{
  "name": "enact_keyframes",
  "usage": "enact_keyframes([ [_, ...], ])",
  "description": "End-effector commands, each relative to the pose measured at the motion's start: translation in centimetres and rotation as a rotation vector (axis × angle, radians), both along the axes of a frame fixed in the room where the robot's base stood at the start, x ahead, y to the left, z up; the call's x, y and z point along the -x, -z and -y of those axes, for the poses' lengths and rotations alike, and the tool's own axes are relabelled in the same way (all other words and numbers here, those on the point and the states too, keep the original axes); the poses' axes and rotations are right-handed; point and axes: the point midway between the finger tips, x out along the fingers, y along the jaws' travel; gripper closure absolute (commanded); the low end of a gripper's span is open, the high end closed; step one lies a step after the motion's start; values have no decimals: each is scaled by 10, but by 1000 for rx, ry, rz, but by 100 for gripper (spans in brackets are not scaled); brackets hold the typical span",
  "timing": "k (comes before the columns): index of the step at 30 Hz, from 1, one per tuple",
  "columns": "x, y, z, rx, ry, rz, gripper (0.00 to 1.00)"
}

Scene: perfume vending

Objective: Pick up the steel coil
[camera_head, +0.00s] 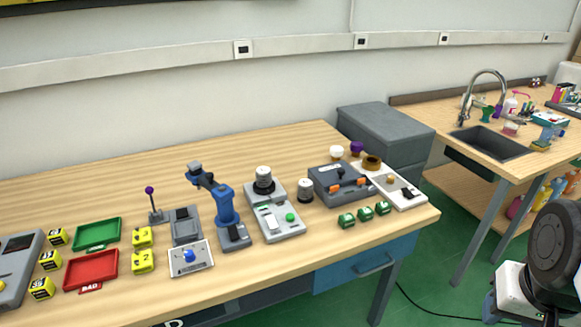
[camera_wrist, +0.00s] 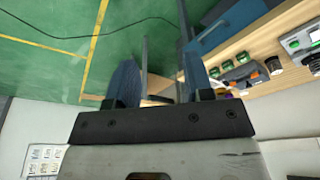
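No object is clearly marked as the steel coil. A likely match is a small grey-white cylinder with a dark base (camera_head: 305,190), standing upright on the wooden table. A similar cylinder (camera_head: 263,176) sits on a grey device to its left. A brown ring (camera_head: 371,163) lies on a white board further right. My gripper (camera_wrist: 158,75) is open and empty in the wrist view, its two blue fingers apart over the green floor. It is away from the table objects. In the head view part of my arm shows at the lower right, and the fingers cannot be made out.
A dark grey box with orange parts (camera_head: 341,184) stands right of the small cylinder, with several green blocks (camera_head: 365,213) in front. A blue arm model (camera_head: 224,206) and a green tray (camera_head: 97,234) are to the left.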

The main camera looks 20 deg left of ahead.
Motion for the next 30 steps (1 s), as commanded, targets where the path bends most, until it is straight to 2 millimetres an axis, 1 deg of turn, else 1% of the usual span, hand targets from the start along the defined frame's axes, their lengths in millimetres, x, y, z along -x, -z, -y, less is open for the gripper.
enact_keyframes([
  [1, 0, 0, 0, 0, 0, 0, 45],
  [8, 0, 0, 0, 0, 0, 0, 10],
  [16, 0, 0, 0, 0, 0, 0, 9],
  [20, -4, -1, -3, -11, 6, -3, 9],
  [23, -11, -2, -8, -36, 19, -8, 9],
  [26, -23, -3, -18, -75, 40, -21, 9],
  [30, -48, -7, -37, -154, 88, -46, 9],
])
